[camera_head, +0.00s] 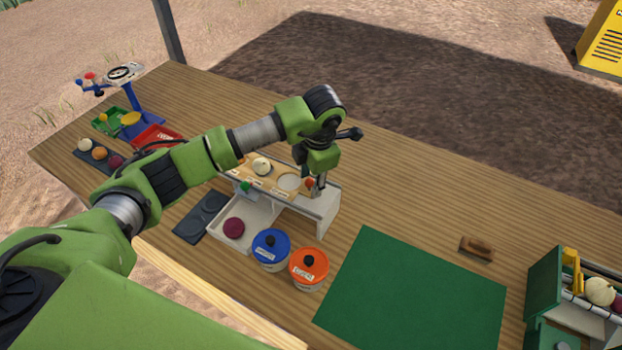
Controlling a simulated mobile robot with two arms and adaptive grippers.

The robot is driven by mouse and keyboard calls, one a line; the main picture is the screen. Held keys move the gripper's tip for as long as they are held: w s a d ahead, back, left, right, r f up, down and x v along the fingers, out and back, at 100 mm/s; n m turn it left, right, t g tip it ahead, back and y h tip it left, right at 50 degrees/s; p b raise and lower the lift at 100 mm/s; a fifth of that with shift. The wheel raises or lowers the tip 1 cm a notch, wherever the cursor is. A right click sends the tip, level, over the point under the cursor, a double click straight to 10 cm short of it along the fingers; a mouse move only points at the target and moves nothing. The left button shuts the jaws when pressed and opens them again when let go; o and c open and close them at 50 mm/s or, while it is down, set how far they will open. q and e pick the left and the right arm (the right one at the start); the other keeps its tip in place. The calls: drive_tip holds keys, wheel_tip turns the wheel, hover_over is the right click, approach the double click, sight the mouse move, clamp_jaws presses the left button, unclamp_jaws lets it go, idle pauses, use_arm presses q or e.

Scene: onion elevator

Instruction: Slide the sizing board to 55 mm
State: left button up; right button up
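The sizing board (268,184) is a wooden strip with round holes and small labels, lying on top of a white stand (316,223). The labels are too small to read, so I cannot tell its setting. A pale onion (262,166) sits on the board. A small orange-red knob (310,183) shows at its right end. My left gripper (318,191) points down at that end, beside or touching the knob; I cannot tell which. Its fingers are too small to judge. My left arm hides part of the board's back left. My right gripper is not in view.
A white tray with a red onion (233,228) lies below the board. Blue (271,248) and orange (309,268) lidded jars stand close in front. A green mat (412,295), a brown wooden block (477,247) and a green box (545,285) are to the right. The table's back right is clear.

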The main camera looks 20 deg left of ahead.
use_arm(q)
drive_tip(key=shift+r+p, duration=1.45)
drive_tip(key=shift+r, duration=1.55)
drive_tip(key=shift+s+f, duration=0.1)
